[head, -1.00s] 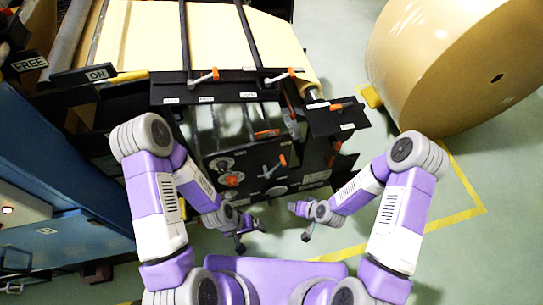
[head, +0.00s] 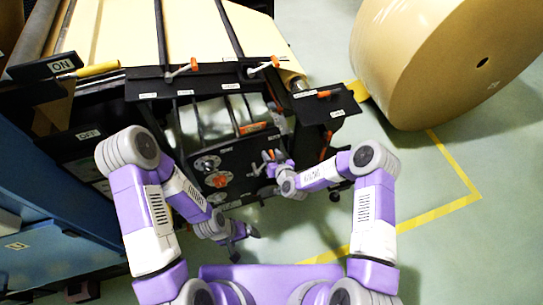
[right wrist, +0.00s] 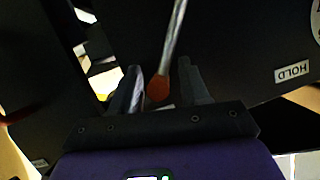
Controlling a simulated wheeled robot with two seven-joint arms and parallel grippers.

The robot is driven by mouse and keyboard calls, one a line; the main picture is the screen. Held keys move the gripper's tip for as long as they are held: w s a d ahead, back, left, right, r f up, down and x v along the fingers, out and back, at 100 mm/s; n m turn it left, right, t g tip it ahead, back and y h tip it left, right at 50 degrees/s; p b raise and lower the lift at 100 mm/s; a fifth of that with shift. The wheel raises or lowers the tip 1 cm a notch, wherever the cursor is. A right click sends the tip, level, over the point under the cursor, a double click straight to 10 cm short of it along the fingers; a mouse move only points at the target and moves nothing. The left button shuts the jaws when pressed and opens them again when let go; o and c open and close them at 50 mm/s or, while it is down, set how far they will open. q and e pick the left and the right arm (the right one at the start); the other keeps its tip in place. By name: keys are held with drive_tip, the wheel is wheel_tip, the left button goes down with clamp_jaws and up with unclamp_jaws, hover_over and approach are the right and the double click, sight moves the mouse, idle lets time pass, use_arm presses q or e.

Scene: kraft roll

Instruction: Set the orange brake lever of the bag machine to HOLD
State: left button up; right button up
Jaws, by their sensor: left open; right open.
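The lever with an orange knob (right wrist: 158,88) and a pale metal rod shows in the right wrist view, in front of the machine's black panel. A HOLD label (right wrist: 292,71) is on the panel to its right. My right gripper (right wrist: 158,68) is open, with one finger on each side of the orange knob; I cannot tell whether either touches it. In the head view my right gripper (head: 271,160) is at the bag machine's front panel (head: 235,160) and partly hides the lever. My left gripper (head: 242,248) is open and empty, low in front of the machine.
Other orange-tipped handles (head: 194,65) sit along the machine's upper bar, with one more (head: 324,94) on the right plate. A round orange knob (head: 221,181) is left of my right gripper. A large kraft roll (head: 420,60) stands at right. Blue cabinets (head: 50,200) stand at left.

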drive_tip(key=shift+w+a+f, duration=0.1)
drive_tip(key=shift+w, duration=0.1)
clamp_jaws()
